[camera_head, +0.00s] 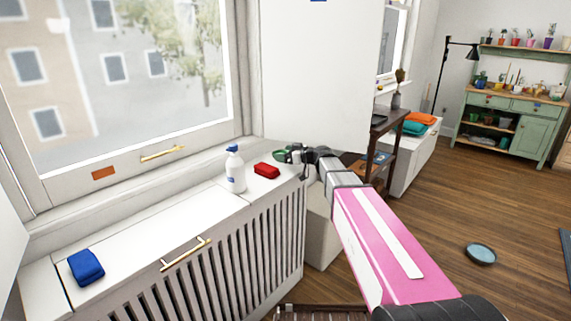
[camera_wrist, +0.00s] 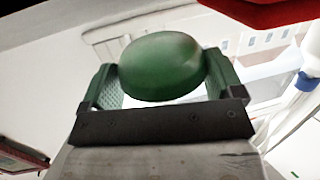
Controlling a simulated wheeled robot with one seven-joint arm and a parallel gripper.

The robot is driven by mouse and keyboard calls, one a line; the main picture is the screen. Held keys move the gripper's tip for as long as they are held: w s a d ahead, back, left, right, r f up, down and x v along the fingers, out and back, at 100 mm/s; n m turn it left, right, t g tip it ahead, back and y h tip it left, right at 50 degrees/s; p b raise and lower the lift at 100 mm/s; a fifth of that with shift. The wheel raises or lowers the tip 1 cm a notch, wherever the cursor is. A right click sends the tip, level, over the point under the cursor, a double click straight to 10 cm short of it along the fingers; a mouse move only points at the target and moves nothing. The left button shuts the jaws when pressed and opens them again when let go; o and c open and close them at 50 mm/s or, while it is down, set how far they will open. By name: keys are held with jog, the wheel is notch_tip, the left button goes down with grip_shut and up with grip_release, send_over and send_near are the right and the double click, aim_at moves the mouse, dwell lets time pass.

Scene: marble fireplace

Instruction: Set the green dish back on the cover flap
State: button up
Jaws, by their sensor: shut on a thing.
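The green dish (camera_wrist: 160,66) is between the two fingers of my gripper (camera_wrist: 162,85) in the wrist view, and the fingers are shut on it. In the head view my gripper (camera_head: 296,155) is at the far right end of the white radiator cover, near the wall. A bit of the green dish (camera_head: 281,155) shows there, mostly hidden by the gripper. I cannot tell whether the dish touches the cover. The cover flap (camera_head: 150,228) is the white top panel with a brass handle (camera_head: 186,253) at its front edge. It looks closed.
A white spray bottle (camera_head: 235,170) with a blue top stands near the flap's right end. A red block (camera_head: 267,170) lies between it and my gripper. A folded blue cloth (camera_head: 86,267) lies at the cover's left end. The middle of the flap is clear.

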aim_at(286, 168)
jog(key=shift+w+d+f, duration=0.15)
jog(key=shift+w+f, duration=0.05)
jog(key=shift+f, duration=1.9)
jog(key=shift+f, duration=0.1)
jog(key=o, duration=0.7)
